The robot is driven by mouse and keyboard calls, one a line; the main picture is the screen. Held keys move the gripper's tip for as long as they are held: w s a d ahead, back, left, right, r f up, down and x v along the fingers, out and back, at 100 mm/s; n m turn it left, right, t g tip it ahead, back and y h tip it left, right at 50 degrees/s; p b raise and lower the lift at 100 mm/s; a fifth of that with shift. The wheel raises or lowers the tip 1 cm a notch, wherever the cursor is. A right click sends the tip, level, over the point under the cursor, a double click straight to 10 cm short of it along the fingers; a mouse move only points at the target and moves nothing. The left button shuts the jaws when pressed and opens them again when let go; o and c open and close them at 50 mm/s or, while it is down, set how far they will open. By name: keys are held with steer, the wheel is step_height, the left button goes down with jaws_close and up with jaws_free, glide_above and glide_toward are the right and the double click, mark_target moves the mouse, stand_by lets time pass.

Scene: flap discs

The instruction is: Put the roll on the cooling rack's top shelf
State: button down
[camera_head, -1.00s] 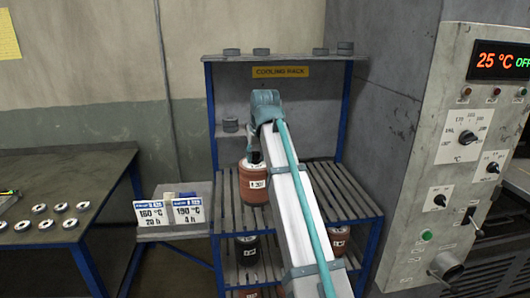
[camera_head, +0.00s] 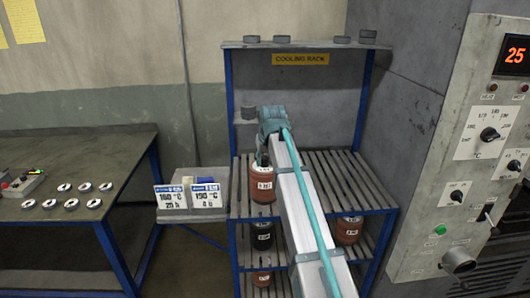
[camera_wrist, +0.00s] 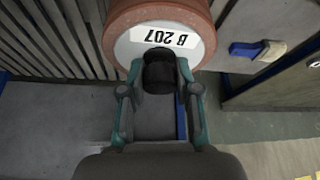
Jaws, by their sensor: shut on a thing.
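The roll is reddish-brown with a pale end and a white label reading B 207; it shows in the head view (camera_head: 263,187) and at the top of the wrist view (camera_wrist: 207,18). My gripper (camera_wrist: 160,75) is shut on the dark stub at the roll's pale end. In the head view my arm hides part of the gripper. The cooling rack (camera_head: 231,120) has a blue frame. The roll appears upright at the left of its upper slatted shelf (camera_head: 335,170). I cannot tell whether it touches the slats.
Several rolls, including a dark one (camera_head: 262,236) and a reddish one (camera_head: 348,231), stand on lower levels. Small grey discs (camera_head: 340,40) sit on the rack's top ledge. Temperature signs (camera_head: 188,196) stand left of the rack. An oven panel (camera_head: 462,180) is at right. The upper slats' right side looks clear.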

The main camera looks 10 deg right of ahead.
steer(key=shift+f, duration=0.15)
steer(key=c, duration=0.8)
jaws_free()
steer(key=shift+s+f, duration=0.1)
steer(key=shift+f, duration=0.05)
steer(key=b+v, duration=0.3)
steer(key=v, duration=0.9)
